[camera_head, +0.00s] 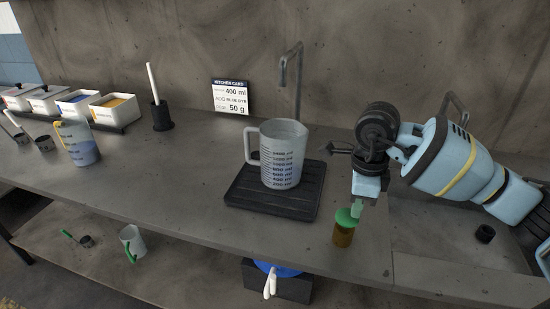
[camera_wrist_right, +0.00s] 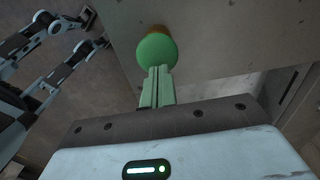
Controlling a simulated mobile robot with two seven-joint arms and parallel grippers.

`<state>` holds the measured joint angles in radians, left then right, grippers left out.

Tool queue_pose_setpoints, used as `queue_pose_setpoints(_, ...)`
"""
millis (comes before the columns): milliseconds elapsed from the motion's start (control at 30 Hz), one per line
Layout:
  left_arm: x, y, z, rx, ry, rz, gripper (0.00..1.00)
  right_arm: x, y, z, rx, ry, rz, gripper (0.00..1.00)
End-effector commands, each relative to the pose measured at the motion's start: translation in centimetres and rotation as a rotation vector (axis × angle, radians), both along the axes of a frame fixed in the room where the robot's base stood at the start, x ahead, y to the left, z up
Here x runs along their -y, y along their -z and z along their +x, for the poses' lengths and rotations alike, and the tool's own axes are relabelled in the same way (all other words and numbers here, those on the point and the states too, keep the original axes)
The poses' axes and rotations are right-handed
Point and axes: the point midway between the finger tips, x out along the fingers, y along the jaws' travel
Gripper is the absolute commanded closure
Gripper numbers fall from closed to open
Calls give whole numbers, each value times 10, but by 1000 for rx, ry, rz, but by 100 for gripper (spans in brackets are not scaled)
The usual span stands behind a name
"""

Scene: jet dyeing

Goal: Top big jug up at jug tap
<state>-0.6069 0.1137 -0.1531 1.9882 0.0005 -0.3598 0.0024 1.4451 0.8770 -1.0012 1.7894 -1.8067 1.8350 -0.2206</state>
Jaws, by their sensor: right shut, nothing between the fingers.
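The big jug (camera_head: 290,150), clear with dark ml marks and a handle on its left, stands upright on a black ribbed tray (camera_head: 240,198). Its lower part looks faintly bluish, but I cannot read the liquid level exactly. The jug tap (camera_head: 298,75), a grey bent pipe, rises behind the jug with its spout above it; no stream shows. My right gripper (camera_head: 356,210) is right of the jug, pointing down, its green fingers shut and empty. In the right wrist view the fingers (camera_wrist_right: 157,78) are together, close to a green round lid (camera_wrist_right: 156,50); contact is unclear.
An amber jar (camera_head: 343,236) with a green lid stands under my right gripper near the counter's front edge. A second tap (camera_head: 455,103) is behind my right arm. A card (camera_head: 231,96) leans at the back. A smaller jug (camera_head: 78,146) and white bins (camera_head: 115,106) stand left.

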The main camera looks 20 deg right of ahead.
Motion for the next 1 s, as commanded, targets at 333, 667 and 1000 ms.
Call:
queue_pose_setpoints(333, 0, 4, -3, -8, 0, -1, 100, 0, 8, 0, 0, 0, 0, 100)
queue_pose_setpoints(667, 0, 8, -6, -15, 0, -1, 100, 0, 16, 0, -1, 0, 0, 100)
queue_pose_setpoints(1000, 0, 10, -8, -20, -1, 0, 100, 0, 21, 0, -1, -1, 0, 100)
